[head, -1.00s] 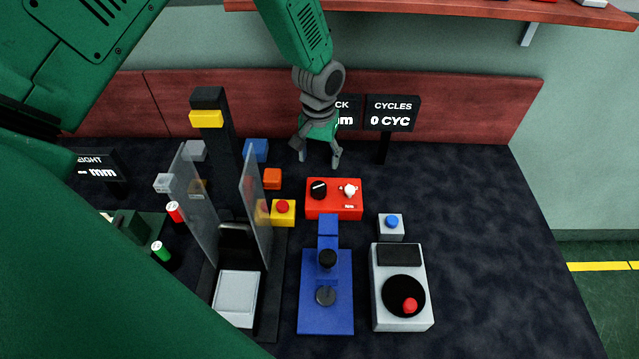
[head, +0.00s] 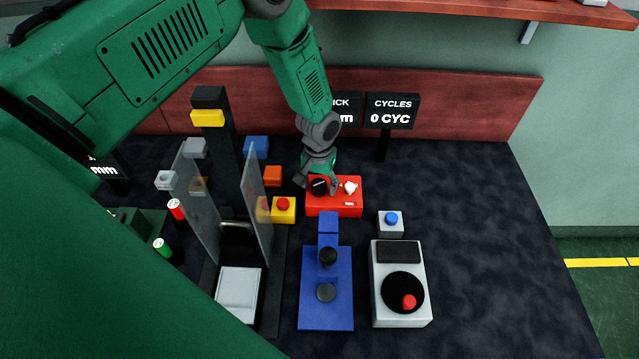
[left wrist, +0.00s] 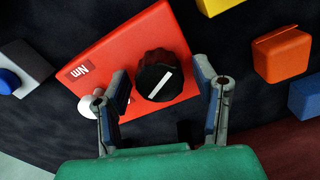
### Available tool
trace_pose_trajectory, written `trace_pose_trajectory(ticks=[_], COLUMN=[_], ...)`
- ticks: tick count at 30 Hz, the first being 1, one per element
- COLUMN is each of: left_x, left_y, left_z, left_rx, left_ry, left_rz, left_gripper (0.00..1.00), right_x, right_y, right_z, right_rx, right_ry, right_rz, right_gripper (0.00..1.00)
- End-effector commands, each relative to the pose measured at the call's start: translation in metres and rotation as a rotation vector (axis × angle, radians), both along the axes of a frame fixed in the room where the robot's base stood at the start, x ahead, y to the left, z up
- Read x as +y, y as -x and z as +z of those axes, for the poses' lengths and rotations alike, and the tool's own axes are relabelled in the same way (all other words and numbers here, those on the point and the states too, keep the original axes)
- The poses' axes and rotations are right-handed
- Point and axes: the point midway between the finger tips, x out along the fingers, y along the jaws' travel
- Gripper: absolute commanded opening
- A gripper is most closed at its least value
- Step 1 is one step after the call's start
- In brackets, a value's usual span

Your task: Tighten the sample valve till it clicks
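The red box (head: 346,206) carries a black knob (head: 319,187) with a white line and a small white knob (head: 350,187). In the left wrist view the black knob (left wrist: 158,76) shows between and just beyond the fingertips of my left gripper (left wrist: 162,85), which is open. The white knob (left wrist: 92,106) is partly hidden behind one finger. In the head view my left gripper (head: 318,185) is low over the left part of the red box. I cannot tell which knob is the sample valve. My right gripper is not in view.
A yellow box with a red button (head: 283,209) and an orange block (head: 272,176) stand close left of the red box. A blue press (head: 326,295), a grey crank unit (head: 402,290) and a blue-button box (head: 391,224) stand in front. The right side of the table is clear.

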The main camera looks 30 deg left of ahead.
Motion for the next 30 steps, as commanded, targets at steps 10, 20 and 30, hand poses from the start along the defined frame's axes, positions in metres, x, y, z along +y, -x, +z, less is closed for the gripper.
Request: trace_pose_trajectory(ticks=[10, 20, 30], left_x=[0.0, 0.0, 0.0], left_y=[0.0, 0.0, 0.0], left_z=[0.0, 0.0, 0.001], left_rx=[0.0, -0.001, 0.0], left_ry=[0.0, 0.0, 0.0], left_rz=[-0.037, -0.331, -0.351], left_gripper=[0.07, 0.07, 0.39], right_x=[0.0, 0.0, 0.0], right_y=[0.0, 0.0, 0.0], right_z=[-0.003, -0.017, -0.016], right_rx=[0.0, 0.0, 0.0], right_ry=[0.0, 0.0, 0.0], right_rz=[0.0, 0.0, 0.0], right_gripper=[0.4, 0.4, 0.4])
